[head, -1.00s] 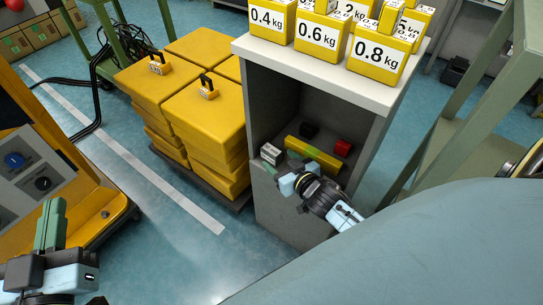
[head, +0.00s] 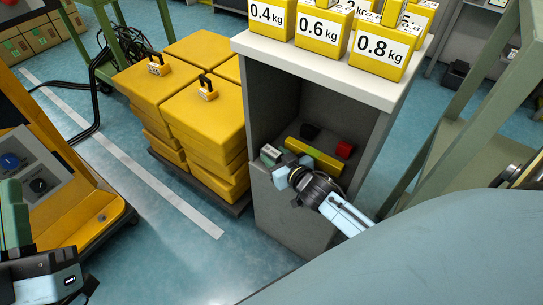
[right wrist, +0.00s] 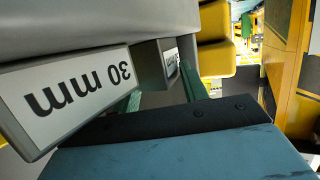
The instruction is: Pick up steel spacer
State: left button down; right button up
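A grey block with a white label (head: 269,152), which looks like the steel spacer, sits at the left of the cabinet's open compartment. In the right wrist view, a grey block labelled "30 mm" (right wrist: 75,92) is large and close at the left. A second, smaller grey block with a label (right wrist: 153,64) shows beyond the green fingers. I cannot tell which of these matches the head view block. My right gripper (head: 288,161) is at the compartment's front, open, its green fingers apart (right wrist: 162,92), with no clear grip on anything. My left gripper (head: 14,222) is partly cut off at the left edge.
A long yellow block (head: 314,155), a red block (head: 344,149) and a black block (head: 309,131) lie in the compartment. The grey cabinet (head: 358,83) has a pale top bearing yellow weights (head: 383,47). Stacked yellow blocks (head: 205,110) stand left. A green frame (head: 455,110) stands right.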

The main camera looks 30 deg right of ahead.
grip_shut()
jog(key=shift+f, duration=0.1)
dwell(0.9)
